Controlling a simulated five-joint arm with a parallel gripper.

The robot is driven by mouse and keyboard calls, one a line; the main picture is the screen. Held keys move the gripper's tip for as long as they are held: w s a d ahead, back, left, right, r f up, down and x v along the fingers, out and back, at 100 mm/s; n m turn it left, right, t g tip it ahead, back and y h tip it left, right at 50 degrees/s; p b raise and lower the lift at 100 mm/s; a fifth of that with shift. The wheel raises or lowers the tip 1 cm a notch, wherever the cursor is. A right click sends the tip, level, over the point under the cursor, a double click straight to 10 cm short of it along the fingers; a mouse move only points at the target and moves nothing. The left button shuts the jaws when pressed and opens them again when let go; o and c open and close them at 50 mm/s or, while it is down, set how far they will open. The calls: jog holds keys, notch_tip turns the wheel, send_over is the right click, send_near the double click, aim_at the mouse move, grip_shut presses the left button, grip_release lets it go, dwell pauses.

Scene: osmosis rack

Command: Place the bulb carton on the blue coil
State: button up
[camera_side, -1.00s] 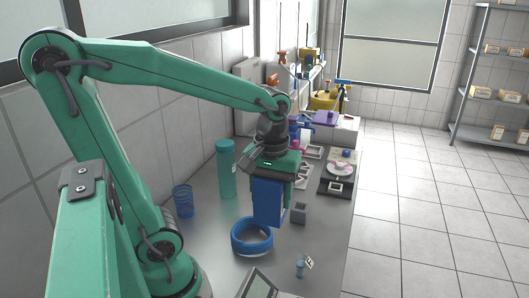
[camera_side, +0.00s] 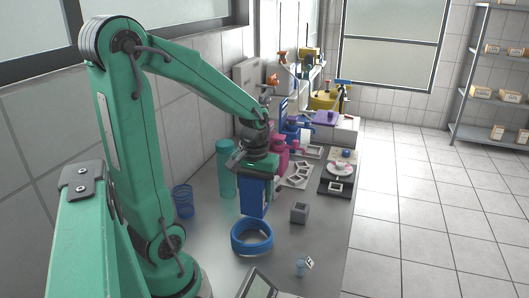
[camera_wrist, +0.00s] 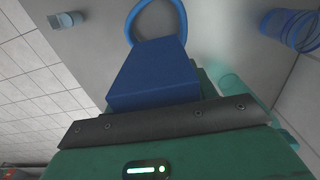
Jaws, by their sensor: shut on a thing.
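The bulb carton is a blue box (camera_side: 254,197), upright in my gripper (camera_side: 255,176) in the side view. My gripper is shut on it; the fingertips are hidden. The blue coil (camera_side: 252,249) is a ring lying flat on the grey bench. The carton hangs just above and behind the coil's far rim in the side view, and I cannot tell whether they touch. In the wrist view the carton (camera_wrist: 155,76) fills the middle and covers part of the coil (camera_wrist: 130,24).
A teal cylinder (camera_side: 226,170) and a blue wire cup (camera_side: 183,202) stand left of the coil. A small grey block (camera_side: 299,212) is at its right. A dark-based device (camera_side: 338,186) stands farther back.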

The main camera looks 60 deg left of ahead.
aim_at(255, 202)
jog(key=shift+a+f, duration=0.1)
jog(key=shift+a, duration=0.05)
jog(key=shift+f, duration=2)
jog(key=shift+f, duration=0.15)
jog(key=o, duration=1)
notch_tip(255, 202, up, 12)
jog(key=shift+r, duration=0.15)
